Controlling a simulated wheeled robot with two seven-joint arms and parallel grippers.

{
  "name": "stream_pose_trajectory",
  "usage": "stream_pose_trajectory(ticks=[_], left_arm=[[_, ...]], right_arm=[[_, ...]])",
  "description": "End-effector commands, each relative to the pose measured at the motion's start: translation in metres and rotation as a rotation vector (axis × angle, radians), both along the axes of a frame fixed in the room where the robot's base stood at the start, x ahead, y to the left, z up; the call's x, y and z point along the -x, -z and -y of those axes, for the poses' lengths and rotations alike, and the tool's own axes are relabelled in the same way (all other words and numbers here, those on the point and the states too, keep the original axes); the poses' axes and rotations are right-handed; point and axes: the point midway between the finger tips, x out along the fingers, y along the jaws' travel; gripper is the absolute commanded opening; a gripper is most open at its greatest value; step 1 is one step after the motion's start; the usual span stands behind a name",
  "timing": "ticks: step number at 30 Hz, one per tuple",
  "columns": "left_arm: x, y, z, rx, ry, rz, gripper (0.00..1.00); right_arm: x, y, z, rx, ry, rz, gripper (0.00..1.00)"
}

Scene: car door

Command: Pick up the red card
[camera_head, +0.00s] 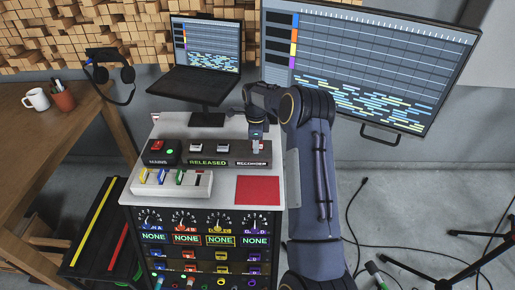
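The red card (258,190) lies flat on the front right part of the white top of the console (222,195). My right arm reaches in from the lower right, past the right side of the console. Its gripper (255,146) points down over the right end of a dark button box, behind the card and apart from it. The fingers are too small to tell whether they are open or shut. My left gripper is not in view.
The dark button box (208,152) and a white box with coloured sliders (174,184) stand on the console. A laptop (205,62) is behind, and a large monitor (365,70) is at back right. A wooden desk (60,130) is at left. Cables and stand legs lie at right.

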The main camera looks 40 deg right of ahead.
Motion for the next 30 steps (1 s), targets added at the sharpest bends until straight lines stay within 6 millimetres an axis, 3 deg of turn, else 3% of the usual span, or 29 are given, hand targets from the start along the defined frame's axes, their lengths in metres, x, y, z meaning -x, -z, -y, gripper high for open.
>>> stream_pose_trajectory(ticks=[5,13,24,30], left_arm=[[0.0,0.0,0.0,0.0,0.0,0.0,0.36],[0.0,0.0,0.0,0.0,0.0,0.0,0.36],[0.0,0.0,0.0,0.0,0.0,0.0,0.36],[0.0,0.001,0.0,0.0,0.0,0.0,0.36]], right_arm=[[0.0,0.0,0.0,0.0,0.0,0.0,0.35],[0.0,0.0,0.0,0.0,0.0,0.0,0.0],[0.0,-0.002,0.0,0.001,0.0,0.001,0.0],[0.0,-0.017,0.001,0.002,0.0,0.002,0.0]])
